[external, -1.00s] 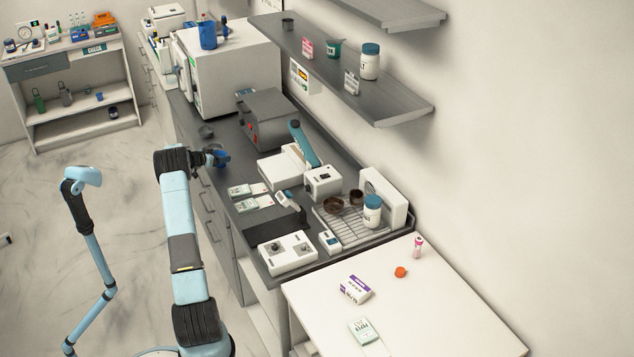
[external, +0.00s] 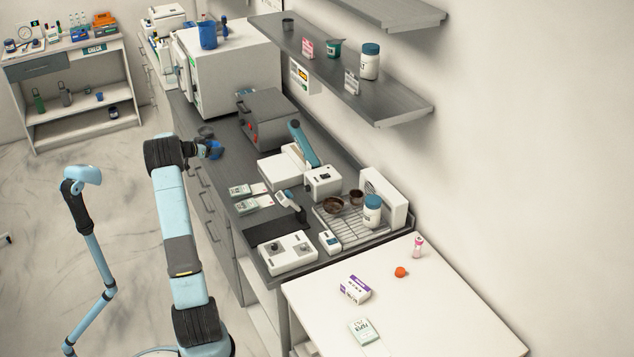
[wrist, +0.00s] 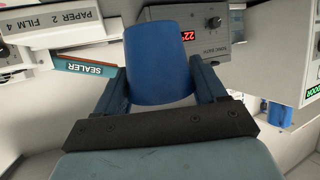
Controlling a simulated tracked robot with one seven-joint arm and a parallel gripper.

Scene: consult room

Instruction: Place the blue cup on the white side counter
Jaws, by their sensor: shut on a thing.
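The blue cup (wrist: 157,62) is between the two fingers of my gripper (wrist: 165,95) in the wrist view, and the gripper is shut on it. In the external view the cup (external: 215,150) shows small at the end of my gripper (external: 205,149), above the near edge of the dark counter. The white side counter (external: 440,310) is at the lower right, in front of the dark counter, well away from the cup.
The dark counter holds a grey sonic bath (external: 268,118), a teal-handled sealer (external: 303,143), a wire rack (external: 350,228) and a white control box (external: 288,253). A shelf (external: 350,75) overhangs it. The right part of the white side counter is bare.

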